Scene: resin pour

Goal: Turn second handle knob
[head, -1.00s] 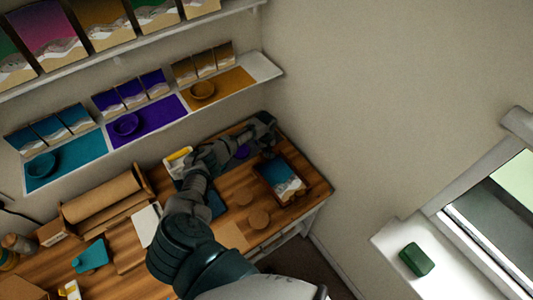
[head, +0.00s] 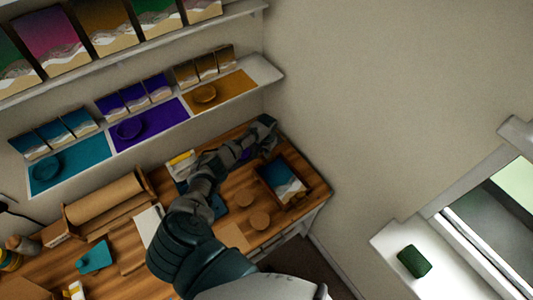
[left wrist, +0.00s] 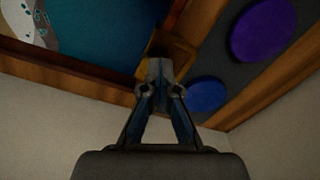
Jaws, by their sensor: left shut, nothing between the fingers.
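My left gripper (head: 266,134) is at the back right corner of the wooden workbench, beyond a wood-framed ocean-coloured panel (head: 284,179). In the left wrist view my gripper (left wrist: 160,66) is shut and empty. Its tips are at or in front of a small brown-yellow block (left wrist: 176,50); I cannot tell if they touch. A blue disc (left wrist: 206,94) and a purple disc (left wrist: 263,30) lie on a dark strip right of the tips. The panel's teal surface (left wrist: 95,40) shows at upper left. I cannot make out which thing is the handle knob. My right gripper is not in view.
A brown roll (head: 105,198) and a teal item (head: 94,257) are on the left bench. Shelves (head: 150,130) run above. A green block (head: 414,262) sits on the windowsill.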

